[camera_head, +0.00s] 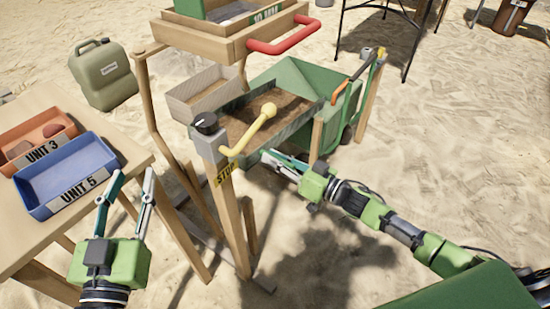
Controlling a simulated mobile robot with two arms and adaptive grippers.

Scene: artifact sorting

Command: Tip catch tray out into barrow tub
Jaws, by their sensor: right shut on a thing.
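The catch tray (291,123) is a grey-walled tray holding brown soil, set in the wooden stand below the sieve. A yellow lever with a ball end (268,110) reaches across it. The green barrow tub (312,79) is directly behind the tray and partly hidden by it. My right gripper (266,156) is at the tray's near right side, below its rim, and is shut there; the exact contact is hard to see. My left gripper (134,173) is open and empty, beside the table with the trays.
A wooden sieve frame (225,43) with a red handle (278,46) overhangs the tray. A post with a black knob and STOP label (223,175) stands in front. A blue tray (100,153) and an orange tray (50,131) sit on the left table.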

